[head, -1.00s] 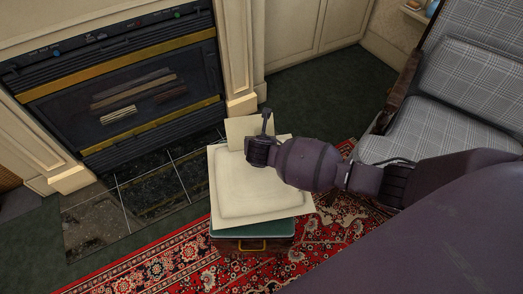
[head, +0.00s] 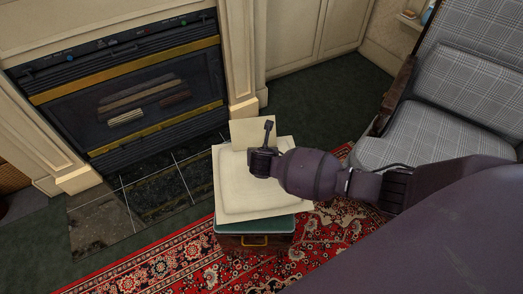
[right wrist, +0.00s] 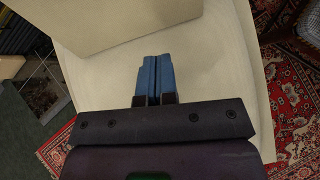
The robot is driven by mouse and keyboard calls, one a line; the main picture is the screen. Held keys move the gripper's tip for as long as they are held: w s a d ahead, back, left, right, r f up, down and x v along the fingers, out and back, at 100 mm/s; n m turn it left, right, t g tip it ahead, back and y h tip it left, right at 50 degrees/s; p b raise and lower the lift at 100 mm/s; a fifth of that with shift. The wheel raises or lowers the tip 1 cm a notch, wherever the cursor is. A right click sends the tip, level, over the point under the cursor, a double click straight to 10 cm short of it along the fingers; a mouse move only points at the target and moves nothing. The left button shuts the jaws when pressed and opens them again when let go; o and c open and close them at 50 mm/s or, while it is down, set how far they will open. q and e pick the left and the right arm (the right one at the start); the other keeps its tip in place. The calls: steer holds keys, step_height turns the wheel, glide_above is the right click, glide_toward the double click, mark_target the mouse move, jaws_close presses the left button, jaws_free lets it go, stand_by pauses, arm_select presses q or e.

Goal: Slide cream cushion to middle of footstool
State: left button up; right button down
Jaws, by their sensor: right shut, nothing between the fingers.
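The cream cushion (head: 246,131) is a small pale square at the far edge of the footstool. In the right wrist view it is a cream block (right wrist: 115,22) just ahead of my fingertips. The footstool's cream top (head: 240,200) is a larger square with a raised, rounded outline; its bare surface (right wrist: 215,75) fills much of the wrist view. My right gripper (right wrist: 153,62) is shut and empty, its blue fingers together over the top, on the near side of the cushion. Contact with the cushion cannot be told. My left gripper is not in view.
A green-topped brown case (head: 256,240) with a brass handle is under the near side of the stool top. A fireplace (head: 130,95) stands at left and a plaid armchair (head: 450,110) at right. A red patterned rug (head: 165,265) covers the near floor.

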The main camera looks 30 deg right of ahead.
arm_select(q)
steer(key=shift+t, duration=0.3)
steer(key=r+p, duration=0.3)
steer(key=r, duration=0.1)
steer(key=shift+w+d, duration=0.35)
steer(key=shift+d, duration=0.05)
arm_select(e)
steer(key=v, duration=0.9)
steer(key=shift+r, duration=0.2)
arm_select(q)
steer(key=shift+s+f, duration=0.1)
arm_select(e)
steer(key=c, duration=1.8)
jaws_free()
steer(key=shift+d, duration=0.1)
steer(key=shift+c, duration=0.2)
